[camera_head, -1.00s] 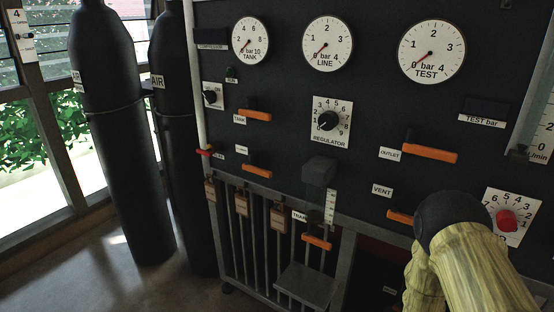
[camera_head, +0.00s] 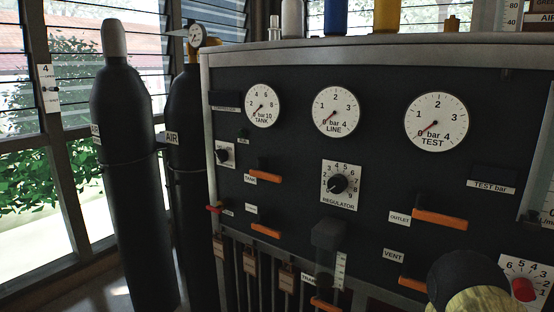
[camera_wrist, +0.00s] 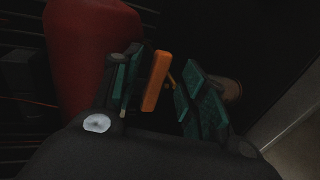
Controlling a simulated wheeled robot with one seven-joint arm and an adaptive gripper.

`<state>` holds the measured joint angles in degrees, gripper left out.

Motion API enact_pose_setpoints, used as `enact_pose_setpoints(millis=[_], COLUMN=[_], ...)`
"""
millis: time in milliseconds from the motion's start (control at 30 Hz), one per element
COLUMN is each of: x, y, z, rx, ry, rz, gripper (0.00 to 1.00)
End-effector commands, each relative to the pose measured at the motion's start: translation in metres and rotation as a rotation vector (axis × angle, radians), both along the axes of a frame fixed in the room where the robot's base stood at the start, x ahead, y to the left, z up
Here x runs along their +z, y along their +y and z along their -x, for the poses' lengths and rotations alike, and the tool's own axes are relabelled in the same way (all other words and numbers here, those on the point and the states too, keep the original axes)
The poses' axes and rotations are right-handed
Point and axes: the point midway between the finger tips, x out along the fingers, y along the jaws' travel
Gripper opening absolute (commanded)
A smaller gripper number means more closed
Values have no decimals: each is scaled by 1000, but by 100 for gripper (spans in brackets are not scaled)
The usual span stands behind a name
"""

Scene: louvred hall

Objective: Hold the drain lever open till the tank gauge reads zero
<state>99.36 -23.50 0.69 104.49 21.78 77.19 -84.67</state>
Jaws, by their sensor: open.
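The tank gauge (camera_head: 262,106) is a white dial at the panel's upper left in the head view. Its needle points to the lower left, at or close to 0. In the wrist view an orange lever (camera_wrist: 156,80) stands between the green-padded fingers of my gripper (camera_wrist: 167,88). The gripper is open; the lever is nearer the left finger, and I cannot tell if they touch. No label shows, so I cannot confirm that it is the drain lever. In the head view my gripper is out of sight below the frame.
A red rounded vessel (camera_wrist: 90,50) stands beside the left finger. The panel carries a line gauge (camera_head: 336,111), a test gauge (camera_head: 436,121), a regulator knob (camera_head: 338,184) and several orange levers, including the outlet lever (camera_head: 440,218). Black cylinders (camera_head: 130,190) stand at left by louvred windows.

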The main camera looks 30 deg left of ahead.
Motion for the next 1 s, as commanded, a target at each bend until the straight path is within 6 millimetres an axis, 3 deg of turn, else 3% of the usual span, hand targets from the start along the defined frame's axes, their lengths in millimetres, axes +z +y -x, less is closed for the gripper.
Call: enact_pose_setpoints(millis=[500, 1000], x=[8, 8], y=[0, 0], z=[46, 54], rx=[-1, 0], ry=[2, 1], rz=[0, 0], gripper=[43, 43])
